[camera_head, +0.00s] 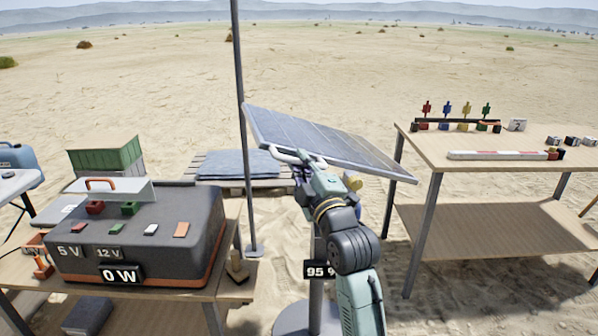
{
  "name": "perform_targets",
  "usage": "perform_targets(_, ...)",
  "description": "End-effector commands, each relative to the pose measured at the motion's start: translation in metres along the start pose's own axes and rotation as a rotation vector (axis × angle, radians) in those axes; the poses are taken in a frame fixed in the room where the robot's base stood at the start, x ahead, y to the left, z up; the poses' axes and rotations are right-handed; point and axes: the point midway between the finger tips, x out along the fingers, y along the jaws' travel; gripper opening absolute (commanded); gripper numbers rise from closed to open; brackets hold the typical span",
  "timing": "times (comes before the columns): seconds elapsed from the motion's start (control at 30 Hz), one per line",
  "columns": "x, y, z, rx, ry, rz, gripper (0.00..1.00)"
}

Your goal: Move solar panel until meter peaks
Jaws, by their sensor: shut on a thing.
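The dark blue solar panel (325,137) is tilted on a grey post (317,297), its left corner high and its right corner low. My gripper (300,158) is at the panel's near edge, shut on what looks like a pale handle bar there. My wrist hides part of the contact and of the post. A label reading "95" with a partly hidden sign (316,269) hangs on the post. A meter display reading "0 W" (122,274) is on the front of a dark grey power box (165,215) at left.
A tall thin pole (241,120) stands just left of the panel. A wooden table (540,148) with small coloured figures and a striped bar stands at right. A pallet with blue sheets (238,164) lies behind. Open sand surrounds them.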

Motion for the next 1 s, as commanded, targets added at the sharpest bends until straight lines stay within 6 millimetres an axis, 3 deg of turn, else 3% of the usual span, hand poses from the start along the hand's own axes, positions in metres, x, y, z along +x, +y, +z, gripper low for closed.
perform_targets(0.4,0.0013,0.0092,0.0018,0.059,-0.011,0.01,0.0)
perform_targets(0.43,0.0013,0.0092,0.0018,0.059,-0.011,0.01,0.14)
perform_targets(0.7,0.0013,0.0089,0.0018,0.058,-0.011,0.01,0.32)
perform_targets(1.0,0.0008,0.0088,0.0018,0.058,-0.011,0.009,0.33)
